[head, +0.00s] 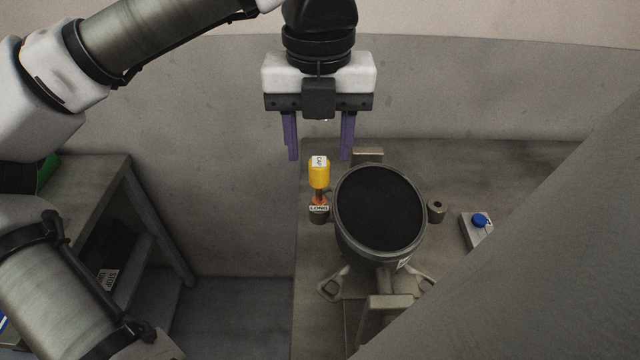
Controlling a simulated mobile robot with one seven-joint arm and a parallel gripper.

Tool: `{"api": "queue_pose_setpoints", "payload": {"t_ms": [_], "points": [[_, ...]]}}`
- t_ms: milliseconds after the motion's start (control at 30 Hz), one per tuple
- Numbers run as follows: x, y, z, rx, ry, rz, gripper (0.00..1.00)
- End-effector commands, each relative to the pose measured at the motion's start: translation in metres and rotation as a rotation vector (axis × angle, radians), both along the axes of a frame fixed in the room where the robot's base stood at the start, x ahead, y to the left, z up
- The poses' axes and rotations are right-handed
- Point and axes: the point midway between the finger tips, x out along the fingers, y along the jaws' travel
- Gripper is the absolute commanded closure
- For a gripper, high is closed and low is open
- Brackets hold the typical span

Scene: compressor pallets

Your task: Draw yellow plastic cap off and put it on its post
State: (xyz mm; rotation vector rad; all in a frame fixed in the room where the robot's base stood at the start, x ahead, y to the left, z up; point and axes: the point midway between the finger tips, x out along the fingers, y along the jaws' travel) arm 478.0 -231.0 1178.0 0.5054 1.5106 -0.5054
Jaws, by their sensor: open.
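The yellow plastic cap (319,175) stands upright on a short reddish-brown stub to the left of a dark round compressor (380,212). A small white label is on the cap's top, and another label (319,209) sits below the stub. My gripper (319,152) is open, with two purple fingers pointing down. In the picture the fingers are just above the cap and to either side of it; I cannot tell the height between them. Nothing is between the fingers. I cannot tell which thing is the cap's post.
A short grey cylinder with a hole (436,210) stands right of the compressor. A grey box with a blue knob (478,226) lies farther right. A shelf table (95,180) stands at left. A large grey slanted surface (560,260) covers the lower right.

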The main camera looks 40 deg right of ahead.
Motion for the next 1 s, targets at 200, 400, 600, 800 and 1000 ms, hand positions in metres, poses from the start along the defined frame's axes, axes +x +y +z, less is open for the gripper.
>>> {"api": "queue_pose_setpoints", "payload": {"t_ms": [200, 400, 600, 800, 1000], "points": [[0.000, 0.000, -0.022, 0.001, 0.000, 0.000, 0.53], [0.000, 0.000, -0.021, 0.001, 0.001, -0.001, 0.53], [0.000, 0.000, -0.021, 0.001, 0.001, -0.001, 0.53], [0.000, 0.000, -0.021, 0.001, -0.001, 0.000, 0.53], [0.000, 0.000, -0.021, 0.000, 0.001, -0.001, 0.53]]}}
